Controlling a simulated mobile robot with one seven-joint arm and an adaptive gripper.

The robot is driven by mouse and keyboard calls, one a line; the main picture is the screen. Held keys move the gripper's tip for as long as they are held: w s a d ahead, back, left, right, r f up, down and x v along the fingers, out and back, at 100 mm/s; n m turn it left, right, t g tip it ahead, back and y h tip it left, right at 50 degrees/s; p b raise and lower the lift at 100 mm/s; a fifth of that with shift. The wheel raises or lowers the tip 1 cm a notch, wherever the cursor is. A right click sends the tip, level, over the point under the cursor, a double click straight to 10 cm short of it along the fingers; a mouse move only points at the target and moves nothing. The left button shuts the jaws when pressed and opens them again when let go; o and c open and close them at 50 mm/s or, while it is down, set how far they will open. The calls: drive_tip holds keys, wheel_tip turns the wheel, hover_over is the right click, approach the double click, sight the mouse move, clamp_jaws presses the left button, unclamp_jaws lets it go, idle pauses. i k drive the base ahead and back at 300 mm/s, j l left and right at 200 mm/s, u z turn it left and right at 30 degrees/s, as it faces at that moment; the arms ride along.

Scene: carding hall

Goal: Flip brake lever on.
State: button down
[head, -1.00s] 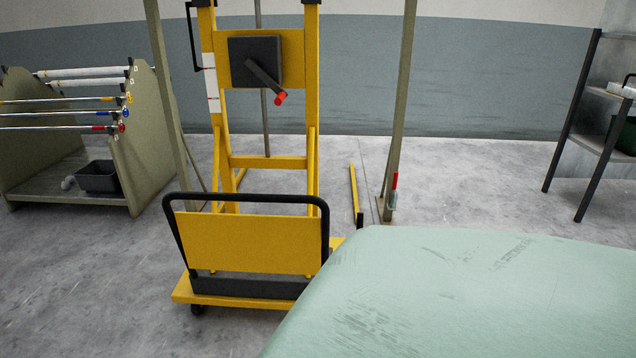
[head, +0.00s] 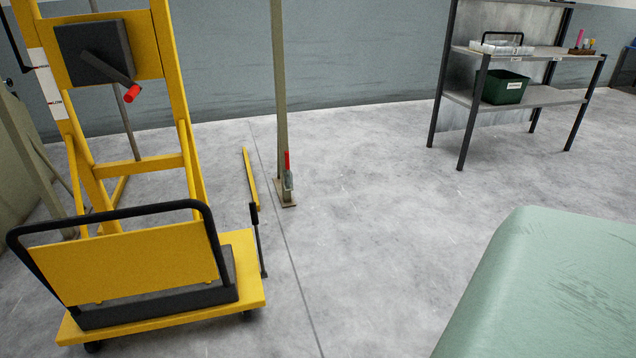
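A yellow trolley lift (head: 165,295) stands on the floor at the left of the head view. A thin black lever (head: 259,243) with a thicker grip at its top stands nearly upright at the right side of its base. A smaller lever with a red handle (head: 287,161) points up near the foot of the grey-green post (head: 280,95) behind. I cannot tell for sure which of the two is the brake lever, and no marking on either is readable. My gripper is not in view.
The lift carries a black push bar (head: 110,213) and a dark box with a red-tipped crank (head: 132,94). A shelf unit (head: 545,97) with a dark green bin (head: 504,87) stands at the back right.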

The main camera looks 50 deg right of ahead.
sight(252, 205)
drive_tip(key=z, duration=1.1)
drive_tip(key=i+l, duration=0.3)
drive_tip(key=i, duration=0.2)
drive_tip(key=i+l, duration=0.25)
drive_tip(key=i, duration=0.3)
drive_tip(key=i+l, duration=0.3)
drive_tip(key=i, duration=0.2)
drive_tip(key=i+l, duration=0.3)
drive_tip(key=i, duration=0.2)
